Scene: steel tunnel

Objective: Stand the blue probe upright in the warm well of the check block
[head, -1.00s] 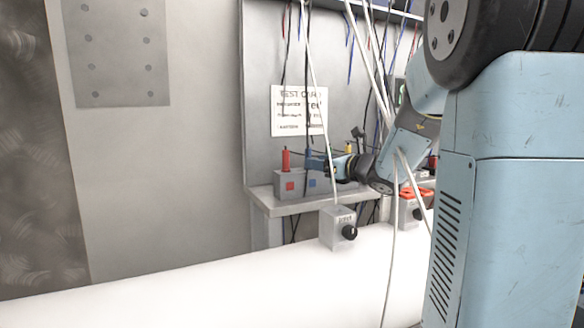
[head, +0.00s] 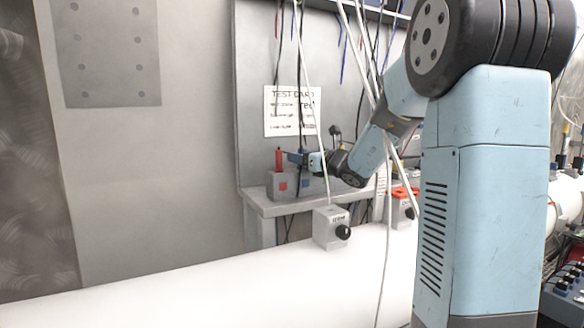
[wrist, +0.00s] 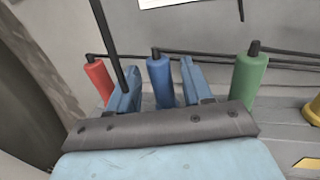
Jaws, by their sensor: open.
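The blue probe (wrist: 161,82) stands upright in the wrist view, with a black lead running right from its top. My gripper (wrist: 158,72) is open, with one finger on each side of the probe; a small gap shows, and I cannot see its lower end. In the head view, my gripper (head: 298,158) is just right of the red probe (head: 279,160), above a grey block (head: 294,194) with red and blue squares. My gripper hides the blue probe there. I cannot make out the check block or its warm well for sure.
The red probe (wrist: 98,80) stands left of the blue one, the green probe (wrist: 248,76) right, and a yellow one (wrist: 312,112) further right. A thin dark cable (wrist: 105,35) crosses before the left finger. A knobbed box (head: 331,228) sits on the white pipe (head: 180,278).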

